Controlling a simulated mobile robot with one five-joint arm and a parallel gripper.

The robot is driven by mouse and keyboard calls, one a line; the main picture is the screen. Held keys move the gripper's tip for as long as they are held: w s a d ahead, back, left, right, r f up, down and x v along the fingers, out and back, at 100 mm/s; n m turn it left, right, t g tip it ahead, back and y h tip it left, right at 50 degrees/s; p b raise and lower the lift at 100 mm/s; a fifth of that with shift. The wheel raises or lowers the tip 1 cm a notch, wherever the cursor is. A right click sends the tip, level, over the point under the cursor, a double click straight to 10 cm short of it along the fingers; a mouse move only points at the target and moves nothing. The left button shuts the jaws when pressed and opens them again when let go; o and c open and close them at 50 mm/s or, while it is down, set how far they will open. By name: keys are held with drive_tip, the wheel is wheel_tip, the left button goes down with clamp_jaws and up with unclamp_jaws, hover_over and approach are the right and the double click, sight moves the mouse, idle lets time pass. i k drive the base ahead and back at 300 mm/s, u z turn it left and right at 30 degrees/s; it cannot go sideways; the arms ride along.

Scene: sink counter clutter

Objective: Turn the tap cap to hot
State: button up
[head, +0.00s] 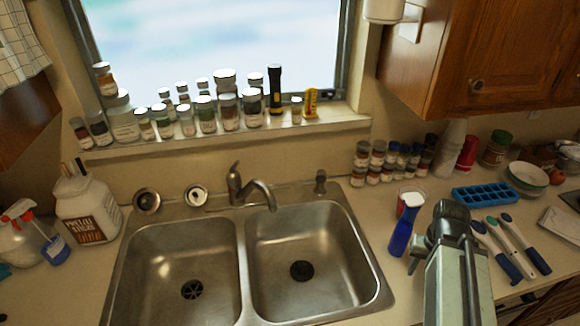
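My gripper (447,222) seems to be the dark end of my arm at the lower right, over the counter right of the sink.
The double sink (243,262) has empty basins. Several jars line the windowsill (340,113) above the tap. A white jug (87,208) stands left.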

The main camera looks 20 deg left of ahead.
sight(233, 180)
drive_tip(key=z, duration=1.05)
drive_tip(key=k, duration=0.7)
drive_tip(key=u, duration=2.1)
